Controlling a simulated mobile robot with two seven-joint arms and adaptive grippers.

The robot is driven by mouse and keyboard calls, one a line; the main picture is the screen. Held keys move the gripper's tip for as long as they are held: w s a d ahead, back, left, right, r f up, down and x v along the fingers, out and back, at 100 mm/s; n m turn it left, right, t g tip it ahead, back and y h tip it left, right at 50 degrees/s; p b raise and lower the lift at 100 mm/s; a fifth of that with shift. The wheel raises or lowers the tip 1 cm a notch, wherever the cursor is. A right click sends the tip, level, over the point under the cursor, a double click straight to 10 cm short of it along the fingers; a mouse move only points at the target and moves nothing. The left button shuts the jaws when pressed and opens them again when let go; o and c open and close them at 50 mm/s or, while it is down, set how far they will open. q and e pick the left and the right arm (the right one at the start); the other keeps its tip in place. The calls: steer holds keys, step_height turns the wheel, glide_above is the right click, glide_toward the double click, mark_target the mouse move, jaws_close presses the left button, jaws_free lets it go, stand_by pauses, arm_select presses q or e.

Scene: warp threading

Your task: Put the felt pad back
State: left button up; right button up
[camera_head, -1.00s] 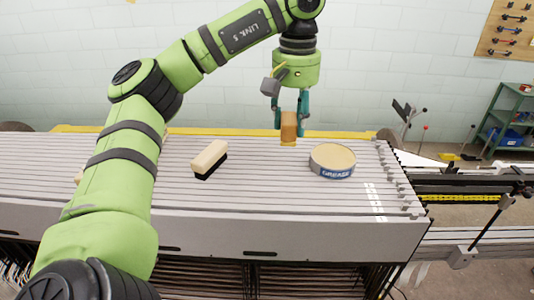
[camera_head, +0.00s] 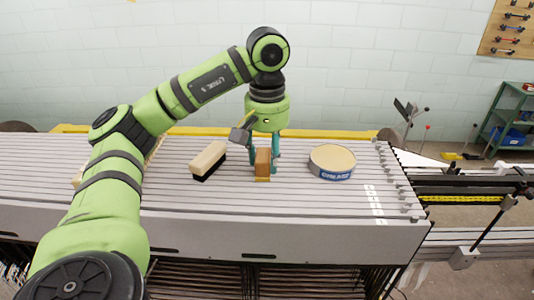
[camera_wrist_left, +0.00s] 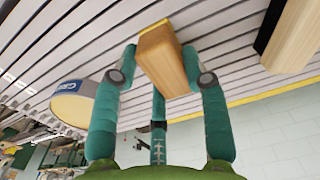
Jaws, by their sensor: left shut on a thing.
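The felt pad (camera_head: 263,163) looks like a small brown wooden block with a thin yellow layer underneath. My left gripper (camera_head: 264,158) points down over the slatted grey top (camera_head: 320,205) and is shut on the block, a teal finger on each side. In the left wrist view the block (camera_wrist_left: 164,60) sits between the fingertips. It is upright, low over the slats; I cannot tell whether its underside touches them. My right gripper is not in view.
A cream brush with a black underside (camera_head: 208,160) lies left of the block. A round grease tin (camera_head: 332,162) stands to its right. My left arm partly hides wooden items at the left. Bare slats lie between the block and the tin.

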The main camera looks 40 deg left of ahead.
mark_target(268, 155)
arm_select(q)
steer(key=shift+d, duration=0.1)
steer(key=shift+f, duration=0.15)
steer(key=o, duration=1)
steer(key=shift+r, duration=6.2)
